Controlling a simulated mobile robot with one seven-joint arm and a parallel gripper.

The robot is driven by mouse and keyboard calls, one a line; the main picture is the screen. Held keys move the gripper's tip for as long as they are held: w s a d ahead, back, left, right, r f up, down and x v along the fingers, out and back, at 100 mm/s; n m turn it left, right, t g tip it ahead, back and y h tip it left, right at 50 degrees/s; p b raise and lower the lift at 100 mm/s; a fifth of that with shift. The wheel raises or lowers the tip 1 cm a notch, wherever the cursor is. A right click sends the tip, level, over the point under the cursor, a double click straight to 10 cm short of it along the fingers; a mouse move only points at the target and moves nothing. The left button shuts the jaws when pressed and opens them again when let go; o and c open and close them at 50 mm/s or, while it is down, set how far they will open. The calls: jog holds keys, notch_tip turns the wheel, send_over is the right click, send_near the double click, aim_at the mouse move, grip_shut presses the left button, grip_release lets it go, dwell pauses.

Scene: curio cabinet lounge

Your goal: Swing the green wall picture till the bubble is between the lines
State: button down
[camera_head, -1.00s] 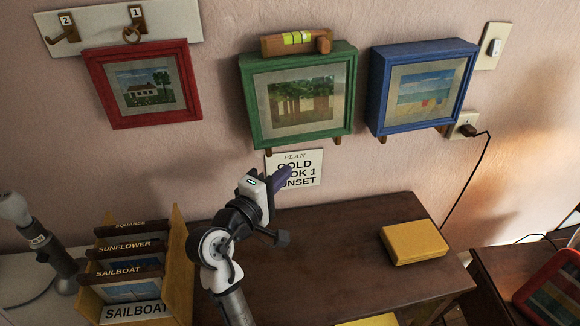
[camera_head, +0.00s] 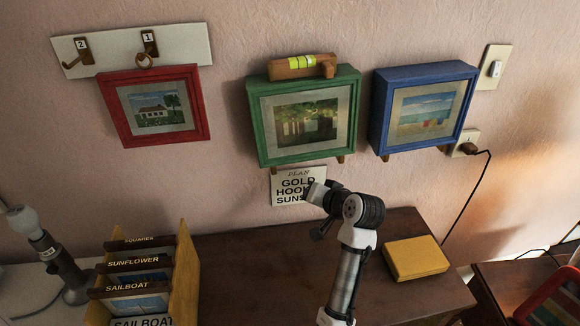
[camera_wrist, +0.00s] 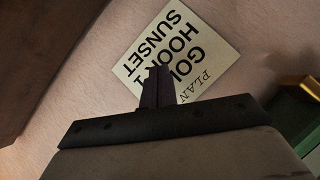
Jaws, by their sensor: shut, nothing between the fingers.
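The green wall picture (camera_head: 257,122) hangs in the middle of the wall, between a red one and a blue one. It leans slightly, its right side higher than its left. A wooden spirit level (camera_head: 285,68) with a yellow-green vial (camera_head: 301,62) rests on its top edge. The bubble is too small to place between the lines. My gripper (camera_wrist: 158,88) is shut and empty, its dark fingers in front of the plan card in the wrist view. In the head view my arm's end is below the green picture, apart from it, and hides the fingertips.
The red picture (camera_head: 112,108) hangs from hook 1 at left, and the blue picture (camera_head: 378,112) is at right. The plan card (camera_head: 281,188) is on the wall below. A yellow box (camera_head: 416,258) lies on the dark table (camera_head: 250,262); a card rack (camera_head: 184,275) stands left.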

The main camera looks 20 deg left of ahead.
jog(key=s+d+r+m+g+y, duration=0.4)
jog(key=d+r+y, duration=0.4)
jog(key=d+r, duration=0.15)
jog(key=a+b, duration=0.3)
jog(key=a, duration=1.1)
jog(key=shift+r, duration=0.1)
jog(key=shift+s+a+r+p, duration=0.1)
jog(key=shift+s+a+p, duration=0.3)
jog(key=shift+a, duration=0.15)
jog(key=shift+w, duration=0.1)
